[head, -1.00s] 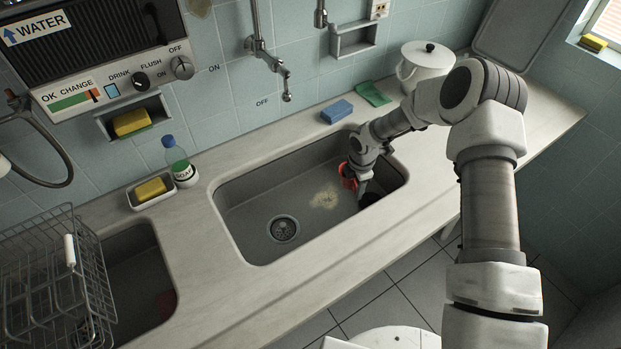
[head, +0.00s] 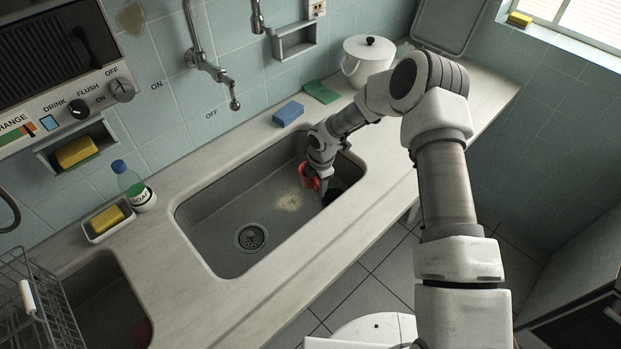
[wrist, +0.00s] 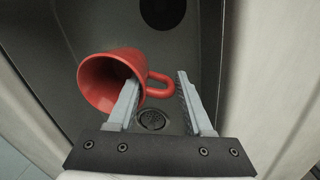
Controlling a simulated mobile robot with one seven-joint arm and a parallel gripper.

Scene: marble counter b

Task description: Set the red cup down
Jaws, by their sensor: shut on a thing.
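The red cup (head: 309,177) is in the right part of the grey sink basin (head: 205,218), partly hidden by my wrist in the head view. In the wrist view the red cup (wrist: 105,80) is tilted, its mouth facing the lower left and its handle reaching between my fingers. My gripper (wrist: 158,88) is shut on the cup, with the left finger overlapping its rim. Whether the cup touches the basin floor, I cannot tell.
A drain (head: 251,237) and a pale stain (head: 288,201) mark the basin floor. Behind the basin are a blue sponge (head: 288,113), a green cloth (head: 321,93) and a white lidded pot (head: 367,60). A soap bottle (head: 133,187) and a yellow sponge (head: 107,218) stand left.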

